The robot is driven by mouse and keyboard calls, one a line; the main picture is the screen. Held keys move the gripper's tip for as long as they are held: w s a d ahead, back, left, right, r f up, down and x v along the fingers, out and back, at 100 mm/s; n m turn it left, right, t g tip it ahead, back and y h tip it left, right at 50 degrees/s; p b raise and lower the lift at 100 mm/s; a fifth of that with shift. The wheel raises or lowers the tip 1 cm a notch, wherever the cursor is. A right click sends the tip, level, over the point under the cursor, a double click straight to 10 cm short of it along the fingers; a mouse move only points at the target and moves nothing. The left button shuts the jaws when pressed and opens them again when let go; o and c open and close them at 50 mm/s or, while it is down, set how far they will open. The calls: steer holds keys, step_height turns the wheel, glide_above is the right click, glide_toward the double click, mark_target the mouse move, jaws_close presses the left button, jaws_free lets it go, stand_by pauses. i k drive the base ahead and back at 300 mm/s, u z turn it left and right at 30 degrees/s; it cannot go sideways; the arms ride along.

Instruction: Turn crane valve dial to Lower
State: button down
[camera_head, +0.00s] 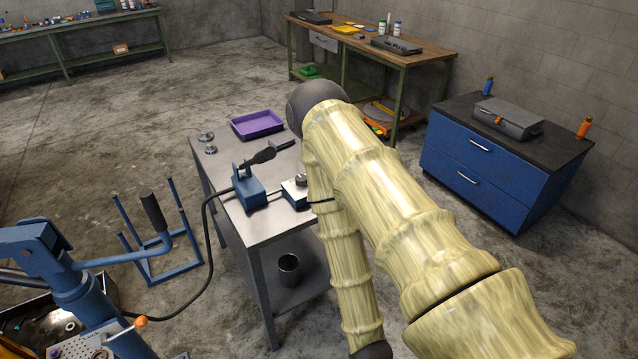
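The blue crane (75,280) stands at the lower left, cut off by the picture edge. A small orange-tipped lever or knob (141,321) shows low on it; I cannot tell whether this is the valve dial, and no dial marking is readable. A black hose (206,225) runs from the crane area to a blue unit (248,192) with a black handle on the grey metal table (262,228). My arm covers the right part of the table. Its forearm points down to the bottom edge, and my gripper is out of view.
A purple tray (257,124) and small metal parts (208,142) sit on the grey table. A small blue-and-silver unit (293,193) is partly behind my arm. A blue stand (160,245) is left of the table. A blue cabinet (505,175) stands right. Open floor lies at upper left.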

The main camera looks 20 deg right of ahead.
mark_target(300, 179)
steer(key=z, duration=1.95)
steer(key=i, duration=0.7)
steer(key=u, duration=2.65)
